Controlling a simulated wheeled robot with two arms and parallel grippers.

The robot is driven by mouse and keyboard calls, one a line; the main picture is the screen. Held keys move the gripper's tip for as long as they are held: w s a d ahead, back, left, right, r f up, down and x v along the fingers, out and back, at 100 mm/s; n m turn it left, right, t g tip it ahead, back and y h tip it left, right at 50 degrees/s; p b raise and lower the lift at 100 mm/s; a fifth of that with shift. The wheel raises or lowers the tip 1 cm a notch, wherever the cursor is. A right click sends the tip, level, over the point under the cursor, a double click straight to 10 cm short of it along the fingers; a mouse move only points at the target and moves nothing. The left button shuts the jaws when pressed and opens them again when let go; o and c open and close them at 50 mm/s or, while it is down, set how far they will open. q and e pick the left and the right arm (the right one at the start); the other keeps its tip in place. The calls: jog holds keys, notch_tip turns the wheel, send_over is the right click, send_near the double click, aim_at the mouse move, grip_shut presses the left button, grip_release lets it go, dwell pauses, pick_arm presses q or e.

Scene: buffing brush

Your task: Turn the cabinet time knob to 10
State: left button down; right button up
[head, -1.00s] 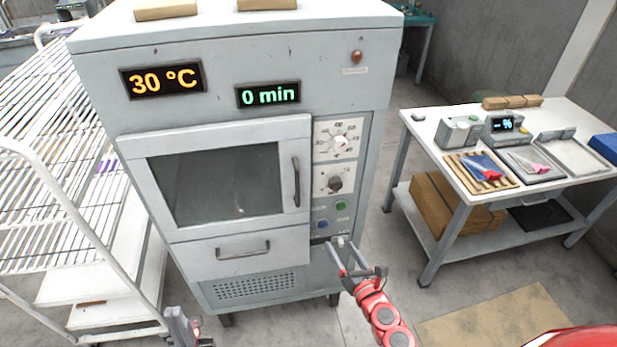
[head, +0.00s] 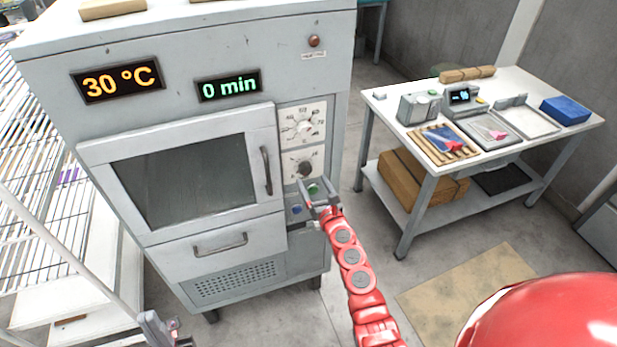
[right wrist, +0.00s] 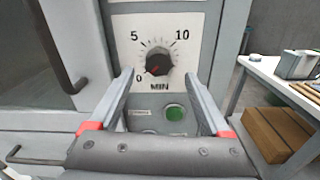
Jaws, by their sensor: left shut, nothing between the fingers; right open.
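The time knob (right wrist: 158,62) is a dark round knob on a white dial plate marked 0, 5, 10 and MIN. Its red mark points lower left, toward 0. It also shows in the head view (head: 304,168), on the right of the grey cabinet (head: 225,50). The green time display (head: 229,86) reads 0 min. My right gripper (head: 318,188) is open and empty, in front of and a little below the knob. In the right wrist view its fingertips (right wrist: 158,76) frame the knob left and right, apparently short of it. My left gripper (head: 160,325) is shut and empty, low at the left.
A temperature dial (head: 302,126) sits above the time knob, and the temperature display (head: 118,82) reads 30 °C. A green button (right wrist: 176,113) lies below the knob. The door handle (head: 266,170) juts out to the left. A white table (head: 400,100) stands at right.

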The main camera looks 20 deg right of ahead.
aim_at(306, 172)
jog(key=shift+w+a+b, duration=0.15)
jog(key=shift+w+b, duration=0.35)
jog(key=shift+w, duration=1.6)
grip_shut()
jog(key=shift+a, duration=0.1)
